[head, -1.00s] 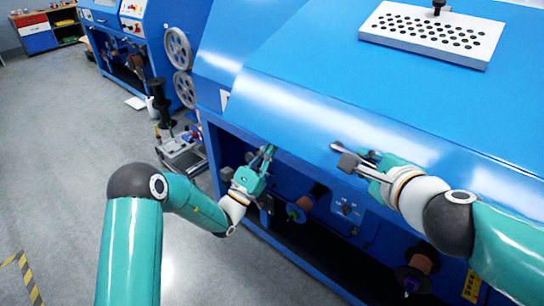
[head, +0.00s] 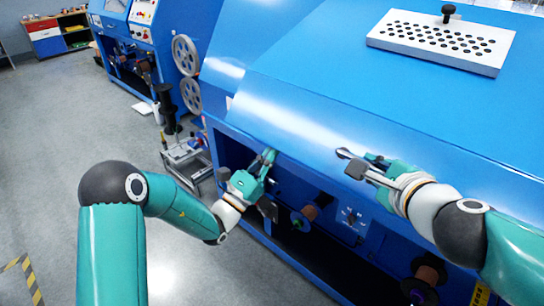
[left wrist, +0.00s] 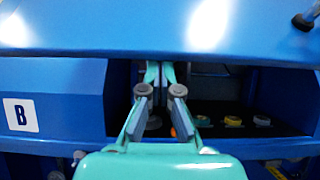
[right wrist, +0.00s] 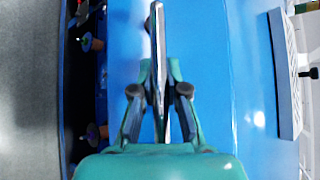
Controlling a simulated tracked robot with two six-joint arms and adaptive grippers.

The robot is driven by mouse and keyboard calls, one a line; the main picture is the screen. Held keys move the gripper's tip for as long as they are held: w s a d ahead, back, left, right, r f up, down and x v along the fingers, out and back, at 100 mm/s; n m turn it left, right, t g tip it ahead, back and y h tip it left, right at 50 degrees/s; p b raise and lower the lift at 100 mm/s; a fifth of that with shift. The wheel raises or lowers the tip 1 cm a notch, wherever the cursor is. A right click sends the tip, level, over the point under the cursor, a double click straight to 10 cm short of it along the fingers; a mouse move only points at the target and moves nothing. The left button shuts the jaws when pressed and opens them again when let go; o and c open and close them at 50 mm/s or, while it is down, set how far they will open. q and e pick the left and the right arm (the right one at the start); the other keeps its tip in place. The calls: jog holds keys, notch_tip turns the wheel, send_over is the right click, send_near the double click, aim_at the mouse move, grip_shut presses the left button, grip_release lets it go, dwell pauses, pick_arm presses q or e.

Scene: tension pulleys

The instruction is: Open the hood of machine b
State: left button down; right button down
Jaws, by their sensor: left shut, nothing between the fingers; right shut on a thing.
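The hood of machine b (head: 330,90) is the large blue sloping cover in the head view. In the head view the right gripper (head: 368,160) is at the hood's lower front face. My left gripper (head: 268,157) is shut and empty at the hood's lower edge; in the left wrist view its fingertips (left wrist: 160,70) are just under that edge. I cannot tell whether the hood is slightly raised.
A perforated grey plate (head: 440,42) with a black knob lies on top of the hood. Below the hood is a dark open bay with spools (head: 308,212). Another blue machine (head: 125,45) and a small metal stand (head: 185,160) are at the left.

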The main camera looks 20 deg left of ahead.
jog(key=c, duration=1.2)
grip_release()
jog(key=shift+f, duration=0.9)
jog(key=shift+s, duration=0.15)
jog(key=shift+s+d+r, duration=0.1)
jog(key=shift+r, duration=0.05)
